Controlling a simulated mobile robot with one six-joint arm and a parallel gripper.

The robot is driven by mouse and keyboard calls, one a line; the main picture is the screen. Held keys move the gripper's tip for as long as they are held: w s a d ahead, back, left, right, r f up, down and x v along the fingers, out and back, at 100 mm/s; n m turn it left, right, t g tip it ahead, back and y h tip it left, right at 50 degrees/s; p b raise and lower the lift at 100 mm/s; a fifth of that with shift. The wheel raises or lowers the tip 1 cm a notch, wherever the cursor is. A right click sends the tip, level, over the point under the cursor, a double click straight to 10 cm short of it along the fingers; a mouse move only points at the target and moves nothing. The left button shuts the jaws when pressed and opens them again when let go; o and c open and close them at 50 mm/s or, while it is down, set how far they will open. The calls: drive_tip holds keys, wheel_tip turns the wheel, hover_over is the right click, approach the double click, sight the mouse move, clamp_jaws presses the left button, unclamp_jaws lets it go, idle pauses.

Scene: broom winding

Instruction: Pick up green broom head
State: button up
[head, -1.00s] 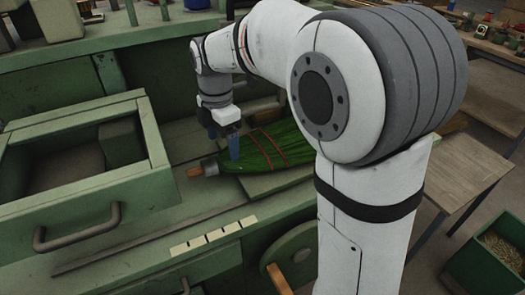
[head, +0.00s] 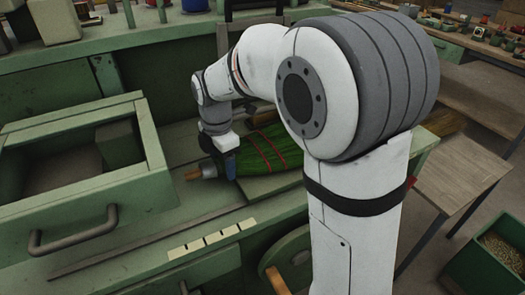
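The green broom head (head: 262,150) lies on its side on the green workbench, with red stitching across its bristles. Its grey neck and short wooden handle stub (head: 193,175) point left. Its right part is hidden behind my arm. My gripper (head: 218,156) is low over the broom's neck end, pointing down. Its blue fingers are apart, one on the near side of the broom and one on the far side, with the broom between them. Whether they touch it cannot be made out.
An open green drawer box (head: 75,165) with a handle stands left of the broom. A pale marked strip (head: 212,238) lies on the bench's front edge. A wooden table (head: 465,170) and a green crate (head: 490,258) stand to the right.

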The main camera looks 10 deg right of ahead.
drive_tip(key=c, duration=0.9)
drive_tip(key=shift+r, duration=0.2)
